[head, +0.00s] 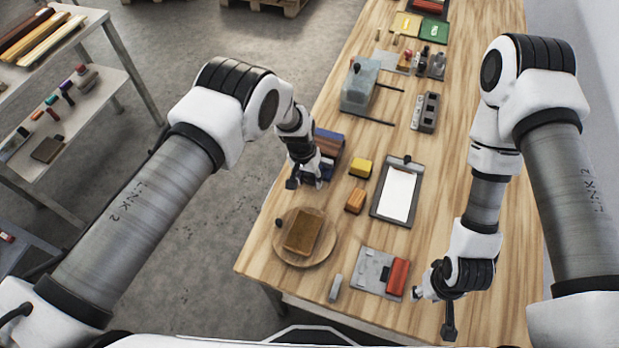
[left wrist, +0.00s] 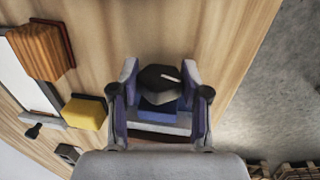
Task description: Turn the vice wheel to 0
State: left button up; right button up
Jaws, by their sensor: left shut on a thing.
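The vice (head: 329,143), blue with a reddish-brown top, stands near the left edge of the wooden table in the head view, partly hidden by my left gripper (head: 305,181). In the left wrist view its dark, many-sided wheel (left wrist: 159,79) carries a short pale mark and sits in front of the blue vice body (left wrist: 160,106). My left gripper is shut on the wheel, one finger on each side. I cannot read any number on it. My right gripper (head: 431,312) is open and empty over the table's near right part.
A round wooden board with a brown block (head: 303,231) lies nearer me. A yellow block (head: 361,167), an orange-brown block (head: 355,201) and a clipboard (head: 396,192) lie right of the vice. A grey plate with a red roller (head: 397,277) lies near my right gripper.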

pick_arm(q)
jog(key=shift+a+f+g+h, duration=0.2)
jog(key=shift+g+h, duration=0.1)
jog(key=shift+h, duration=0.6)
pick_arm(e)
jog(key=shift+f, duration=0.1)
pick_arm(q)
jog(key=shift+f+h+b, duration=0.1)
jog(key=shift+h+b, duration=0.25)
jog(key=shift+h, duration=0.25)
pick_arm(e)
jog(key=shift+f, duration=0.25)
pick_arm(q)
jog(key=shift+f+g+h+b, duration=0.15)
jog(key=shift+g+h+b, duration=0.15)
jog(key=shift+h+b, duration=0.15)
pick_arm(e)
jog(key=shift+f, duration=0.65)
pick_arm(q)
jog(key=shift+r+h, duration=0.25)
jog(key=shift+r, duration=0.05)
pick_arm(e)
jog(key=shift+r, duration=0.1)
pick_arm(q)
jog(key=o, duration=1.2)
jog(key=shift+c, duration=0.2)
